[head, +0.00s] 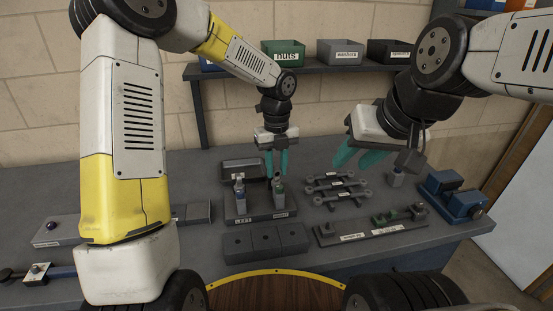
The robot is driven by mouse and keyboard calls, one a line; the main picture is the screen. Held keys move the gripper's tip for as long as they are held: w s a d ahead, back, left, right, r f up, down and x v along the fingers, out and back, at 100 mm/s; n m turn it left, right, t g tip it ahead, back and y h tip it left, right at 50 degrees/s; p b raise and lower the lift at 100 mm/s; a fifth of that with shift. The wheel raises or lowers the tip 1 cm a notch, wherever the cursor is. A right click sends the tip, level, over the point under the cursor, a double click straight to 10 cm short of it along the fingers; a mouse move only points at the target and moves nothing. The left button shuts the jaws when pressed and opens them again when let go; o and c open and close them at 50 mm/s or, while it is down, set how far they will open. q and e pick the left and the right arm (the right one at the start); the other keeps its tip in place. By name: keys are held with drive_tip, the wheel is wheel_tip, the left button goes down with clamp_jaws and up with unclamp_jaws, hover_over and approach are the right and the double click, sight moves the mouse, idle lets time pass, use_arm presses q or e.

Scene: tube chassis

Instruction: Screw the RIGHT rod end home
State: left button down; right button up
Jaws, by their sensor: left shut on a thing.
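A dark stand (260,214) on the bench carries two upright parts, with labels LEFT and RIGHT on its front. The left upright part (240,197) stands free. The right rod end (279,188) is on the RIGHT side, with a green part showing. My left gripper (276,172) points straight down over it, its teal fingers close together and shut on its top. The fingers hide most of that top, so its thread is not visible. My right gripper (357,162) hangs above the bench to the right, its teal fingers apart and empty.
Linkage rods (338,187) lie right of the stand. A long labelled plate (370,228) holds a green part. A blue vise (455,200) stands at the far right. A dark block (265,242) lies in front. Bins, including the nuts bin (284,52), sit on the shelf behind.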

use_arm(q)
drive_tip(key=shift+m, duration=0.9)
drive_tip(key=m, duration=0.4)
drive_tip(key=shift+f, duration=0.1)
drive_tip(key=shift+m, duration=0.6)
drive_tip(key=m, duration=0.5)
